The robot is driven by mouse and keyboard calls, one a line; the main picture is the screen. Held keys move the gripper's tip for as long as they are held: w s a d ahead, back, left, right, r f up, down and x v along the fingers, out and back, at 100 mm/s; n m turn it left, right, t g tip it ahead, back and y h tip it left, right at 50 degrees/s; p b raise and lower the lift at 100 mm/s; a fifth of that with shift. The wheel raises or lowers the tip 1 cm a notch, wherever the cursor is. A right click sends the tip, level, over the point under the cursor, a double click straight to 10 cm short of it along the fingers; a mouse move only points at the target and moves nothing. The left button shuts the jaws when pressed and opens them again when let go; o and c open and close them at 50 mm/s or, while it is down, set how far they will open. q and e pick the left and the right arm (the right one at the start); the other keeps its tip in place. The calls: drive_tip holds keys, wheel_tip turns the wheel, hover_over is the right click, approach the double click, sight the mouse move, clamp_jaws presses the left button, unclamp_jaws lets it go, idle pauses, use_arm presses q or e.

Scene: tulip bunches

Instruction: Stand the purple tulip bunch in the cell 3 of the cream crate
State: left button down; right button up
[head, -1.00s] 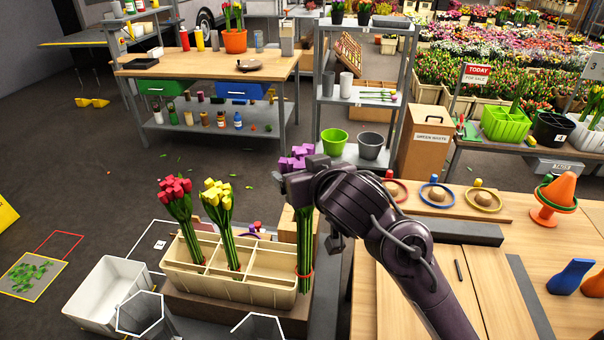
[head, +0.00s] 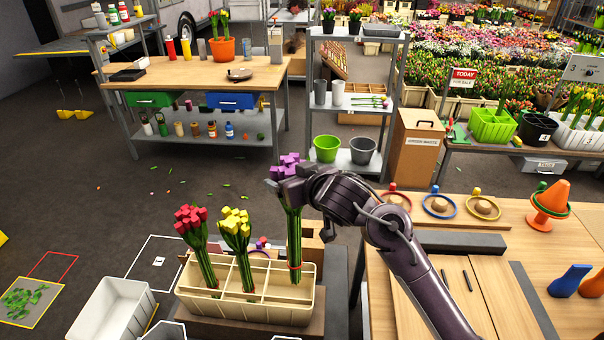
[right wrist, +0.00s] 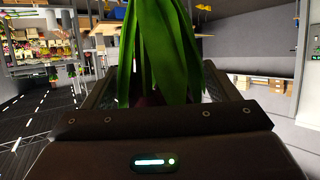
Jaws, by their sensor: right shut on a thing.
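The purple tulip bunch (head: 294,232) is upright, its green stems tied with a red band near the bottom. My right gripper (head: 290,182) is shut on it just below the flowers. In the right wrist view its green leaves (right wrist: 160,55) hang in front of the jaws. The cream crate (head: 245,307) stands below, divided into cells. The bunch's lower end shows over the crate's right part; I cannot tell whether it is inside a cell or touches anything. A red tulip bunch (head: 203,250) and a yellow one (head: 243,250) stand in cells to its left. My left gripper is out of view.
A white bin (head: 110,308) stands left of the crate. A wooden table (head: 400,300) with a grey bar (head: 460,242) lies to the right. A shelf with green and grey buckets is behind.

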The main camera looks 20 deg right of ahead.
sight(294, 230)
drive_tip(key=w+p, duration=0.1)
drive_tip(key=w+a+y, duration=0.1)
drive_tip(key=w+n+p, duration=0.1)
drive_tip(key=shift+a+r+p, duration=0.1)
drive_tip(key=shift+a+p, duration=0.2)
drive_tip(key=shift+p, duration=0.05)
drive_tip(key=shift+w+a+f+n+y+p, duration=0.3)
drive_tip(key=shift+w+n+y+p, duration=0.1)
drive_tip(key=shift+p, duration=0.1)
drive_tip(key=shift+f, duration=0.15)
drive_tip(key=shift+a, duration=0.1)
drive_tip(key=shift+p, duration=0.45)
wheel_tip(294, 230, down, 18)
drive_tip(key=b, duration=1.1)
drive_tip(key=shift+f, duration=0.2)
